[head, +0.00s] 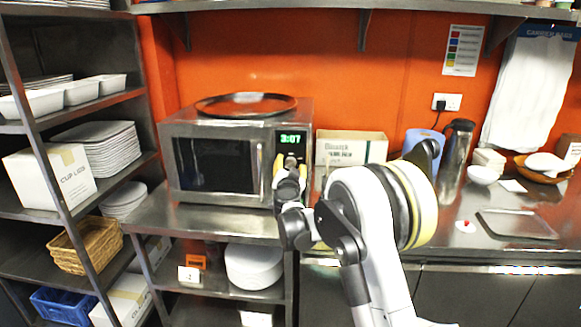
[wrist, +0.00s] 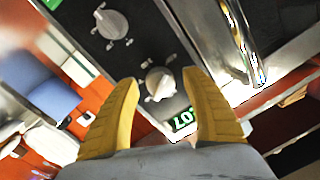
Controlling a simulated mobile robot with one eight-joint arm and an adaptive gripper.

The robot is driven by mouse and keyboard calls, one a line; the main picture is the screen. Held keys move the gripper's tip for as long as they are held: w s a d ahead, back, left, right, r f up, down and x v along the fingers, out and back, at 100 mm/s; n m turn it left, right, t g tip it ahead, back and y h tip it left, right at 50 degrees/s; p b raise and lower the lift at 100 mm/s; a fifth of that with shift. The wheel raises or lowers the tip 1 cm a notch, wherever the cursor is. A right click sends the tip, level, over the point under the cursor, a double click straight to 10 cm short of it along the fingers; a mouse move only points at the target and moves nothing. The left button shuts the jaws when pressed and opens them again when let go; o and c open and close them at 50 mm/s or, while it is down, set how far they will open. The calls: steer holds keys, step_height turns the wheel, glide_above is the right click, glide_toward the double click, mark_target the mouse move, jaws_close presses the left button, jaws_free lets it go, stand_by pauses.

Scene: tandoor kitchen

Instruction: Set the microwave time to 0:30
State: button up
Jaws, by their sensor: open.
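The silver microwave (head: 215,160) stands on a steel counter with its door shut. Its green display (head: 291,138) reads 3:07 in the head view. In the wrist view the display (wrist: 183,121) shows only its last digits, partly covered by a finger. Two round knobs sit on the dark panel: one nearer the display (wrist: 160,82) and one farther from it (wrist: 111,23). My gripper (wrist: 160,79) is open, its yellow fingertips on either side of the knob nearer the display. I cannot tell whether they touch it. In the head view my gripper (head: 289,164) covers the knobs.
A round dark tray (head: 246,104) lies on top of the microwave. The door handle (wrist: 236,40) is beside the panel. A cardboard box (head: 350,147) and a steel flask (head: 455,160) stand to the right. A shelf rack (head: 60,190) is at left.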

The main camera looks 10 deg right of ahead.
steer(key=c, duration=1.2)
